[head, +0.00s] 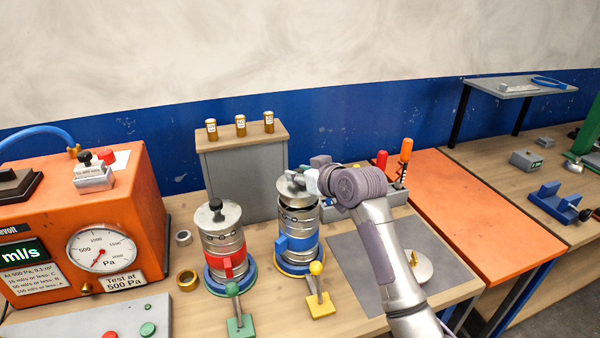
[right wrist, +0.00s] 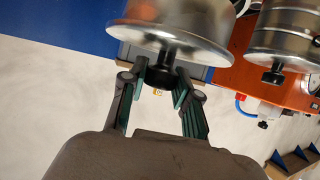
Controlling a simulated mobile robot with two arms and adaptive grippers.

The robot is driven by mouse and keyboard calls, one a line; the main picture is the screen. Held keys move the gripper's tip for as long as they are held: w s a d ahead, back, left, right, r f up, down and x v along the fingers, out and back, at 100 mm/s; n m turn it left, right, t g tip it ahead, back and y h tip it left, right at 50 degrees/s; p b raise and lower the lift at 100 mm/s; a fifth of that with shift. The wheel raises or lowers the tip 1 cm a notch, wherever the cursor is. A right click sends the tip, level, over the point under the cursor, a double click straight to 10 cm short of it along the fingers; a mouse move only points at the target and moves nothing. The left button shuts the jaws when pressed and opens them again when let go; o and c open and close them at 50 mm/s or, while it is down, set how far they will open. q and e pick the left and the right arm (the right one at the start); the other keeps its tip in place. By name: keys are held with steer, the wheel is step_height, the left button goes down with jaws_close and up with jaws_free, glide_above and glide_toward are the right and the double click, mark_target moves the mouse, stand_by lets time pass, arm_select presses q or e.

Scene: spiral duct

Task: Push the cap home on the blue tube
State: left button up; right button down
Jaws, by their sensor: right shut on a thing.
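The blue tube (head: 311,225) is a ribbed metal duct with a blue handle, standing on a blue and yellow base ring on the wooden bench. Its metal cap (head: 289,189) is at the tube's top and looks slightly tilted. I cannot tell whether there is a gap under its rim. My right gripper (head: 309,180) reaches in from the right and is shut on the cap's black knob. In the right wrist view the knob (right wrist: 160,74) sits between the two green-padded fingers (right wrist: 157,92), below the cap's shiny disc (right wrist: 175,42). My left gripper is not in view.
A similar red-handled tube (head: 224,250) with a black-knobbed cap stands just left. An orange gauge box (head: 130,205) is further left. Green (head: 234,290) and yellow (head: 317,268) levers stand in front. A grey box (head: 240,180) stands behind. The orange tabletop (head: 480,210) at right is clear.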

mark_target(303, 189)
steer(key=shift+p, duration=0.6)
stand_by(0.9)
steer(key=shift+f+b, duration=0.65)
steer(key=shift+f, duration=0.75)
steer(key=shift+f, duration=0.35)
steer(key=shift+f+b, duration=0.35)
steer(key=shift+f, duration=0.05)
steer(key=c, duration=0.8)
jaws_free()
steer(key=shift+o, duration=0.2)
steer(key=v, duration=1.2)
